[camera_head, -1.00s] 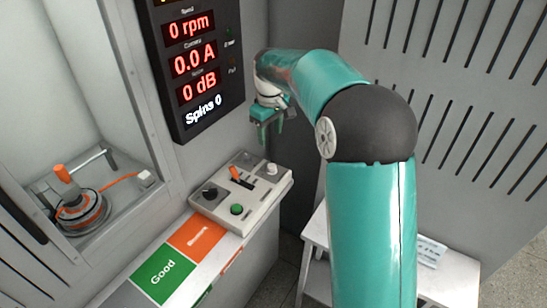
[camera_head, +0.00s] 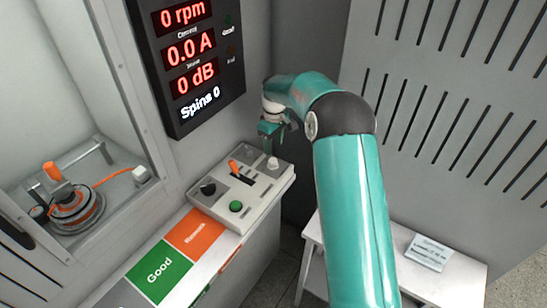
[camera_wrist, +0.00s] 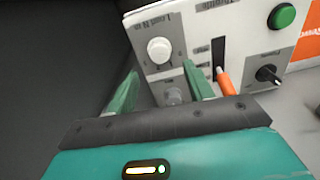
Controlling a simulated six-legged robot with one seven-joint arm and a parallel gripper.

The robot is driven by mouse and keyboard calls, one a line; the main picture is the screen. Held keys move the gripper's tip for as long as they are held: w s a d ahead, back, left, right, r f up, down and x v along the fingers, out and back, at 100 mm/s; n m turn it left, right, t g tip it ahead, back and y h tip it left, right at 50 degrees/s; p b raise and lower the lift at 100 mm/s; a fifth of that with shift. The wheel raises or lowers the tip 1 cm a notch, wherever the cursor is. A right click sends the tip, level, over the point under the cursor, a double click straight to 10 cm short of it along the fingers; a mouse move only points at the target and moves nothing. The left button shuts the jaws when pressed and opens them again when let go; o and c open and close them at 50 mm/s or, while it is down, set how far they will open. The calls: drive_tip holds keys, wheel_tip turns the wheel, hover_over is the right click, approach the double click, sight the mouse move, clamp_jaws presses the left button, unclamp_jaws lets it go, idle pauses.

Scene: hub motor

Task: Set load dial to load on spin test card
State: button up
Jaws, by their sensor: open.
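The load dial (camera_head: 272,163) is a white round knob at the back right corner of the control box. In the wrist view the load dial (camera_wrist: 159,50) sits on a grey plate whose label appears to read "Load N m". My gripper (camera_head: 270,143) is just above the dial, pointing down. In the wrist view my open gripper (camera_wrist: 162,86) has its green fingers either side of the dial's line, with nothing held. I cannot tell whether they touch it. A small card (camera_head: 428,252), likely the spin test card, lies on the white stool; its text is too small to read.
The control box (camera_head: 225,212) also carries an orange-tipped throttle lever (camera_head: 235,167), a black power knob (camera_head: 208,188) and a green button (camera_head: 236,206). The display (camera_head: 188,65) rises behind it. A hub motor (camera_head: 75,205) stands in the bay at left.

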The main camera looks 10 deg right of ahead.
sight(273, 160)
wheel_tip(273, 160, down, 7)
drive_tip(key=shift+f, duration=0.15)
drive_tip(key=c, duration=1)
